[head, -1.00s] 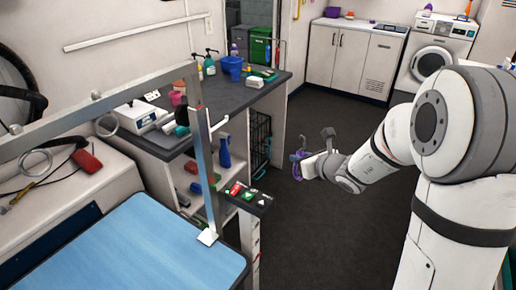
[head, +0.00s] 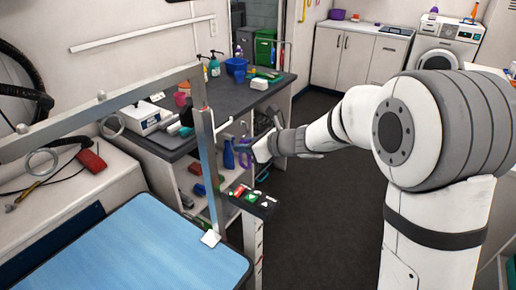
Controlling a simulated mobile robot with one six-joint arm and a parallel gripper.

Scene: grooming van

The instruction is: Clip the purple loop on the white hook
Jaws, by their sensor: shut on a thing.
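My gripper (head: 254,148) reaches left from my outstretched arm and is shut on the purple loop (head: 245,155). The loop shows as a small purple shape at the gripper's tip, partly hidden by it. A small white hook (head: 224,124) juts to the right from the upright metal post (head: 207,165) of the grooming table. The loop appears a little right of and below the hook in the picture, apart from it. The depth between them is hard to tell.
The blue tabletop (head: 130,250) lies at the front left, under a metal beam (head: 115,103) with hanging grey rings. A dark counter (head: 225,108) with bottles and a blue bottle (head: 228,153) on a shelf lie behind. Dark floor is clear at right.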

